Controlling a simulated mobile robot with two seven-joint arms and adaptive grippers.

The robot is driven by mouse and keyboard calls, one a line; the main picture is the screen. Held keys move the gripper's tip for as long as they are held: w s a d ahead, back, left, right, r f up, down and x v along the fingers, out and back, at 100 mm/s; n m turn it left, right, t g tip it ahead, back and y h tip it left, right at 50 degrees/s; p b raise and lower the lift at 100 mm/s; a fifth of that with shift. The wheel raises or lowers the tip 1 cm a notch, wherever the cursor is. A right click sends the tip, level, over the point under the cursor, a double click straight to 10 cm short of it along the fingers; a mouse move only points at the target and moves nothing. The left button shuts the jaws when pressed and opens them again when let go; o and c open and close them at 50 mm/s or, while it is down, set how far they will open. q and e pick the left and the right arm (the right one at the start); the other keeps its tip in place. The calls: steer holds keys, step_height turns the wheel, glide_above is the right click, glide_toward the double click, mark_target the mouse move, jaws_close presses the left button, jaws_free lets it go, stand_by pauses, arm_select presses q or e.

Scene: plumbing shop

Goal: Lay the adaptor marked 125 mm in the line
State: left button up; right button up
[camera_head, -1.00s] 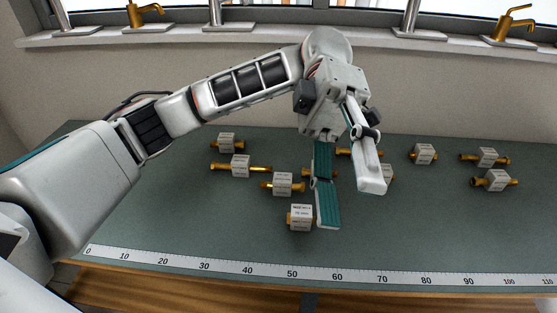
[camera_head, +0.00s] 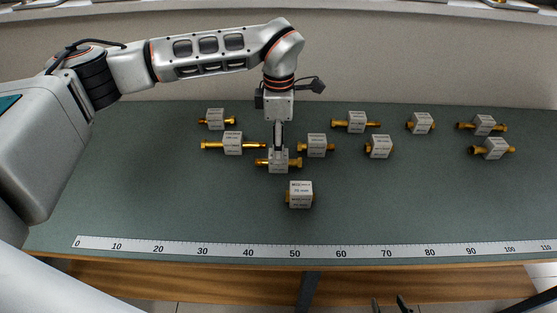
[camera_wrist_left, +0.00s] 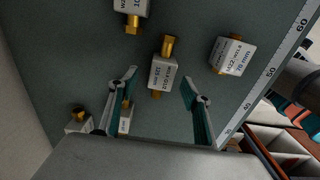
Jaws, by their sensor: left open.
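The adaptor marked 125 mm, a white block with brass ends, lies on the green bench top; its label reads in the left wrist view (camera_wrist_left: 163,73). In the head view this adaptor (camera_head: 278,163) is partly hidden by my left gripper (camera_head: 279,146), which points straight down over it. In the left wrist view the open left gripper (camera_wrist_left: 159,78) has one finger on each side of the block; I cannot tell whether either touches. Only dark fingertips of my right gripper (camera_head: 390,304) show at the bottom of the head view, apart, in front of the bench.
The adaptor marked 70 mm (camera_head: 300,195) lies nearer the front. Other adaptors lie close by, including a long one (camera_head: 232,143) on the left and one (camera_head: 317,145) on the right. A white scale (camera_head: 250,249) runs along the bench front. The left bench top is clear.

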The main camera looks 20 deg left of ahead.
mark_target(280, 169)
arm_select(q)
steer(key=f, duration=0.5)
steer(key=shift+s+d, duration=0.1)
steer(key=shift+d, duration=0.15)
steer(key=shift+c, duration=0.5)
jaws_close()
steer(key=shift+r, duration=0.1)
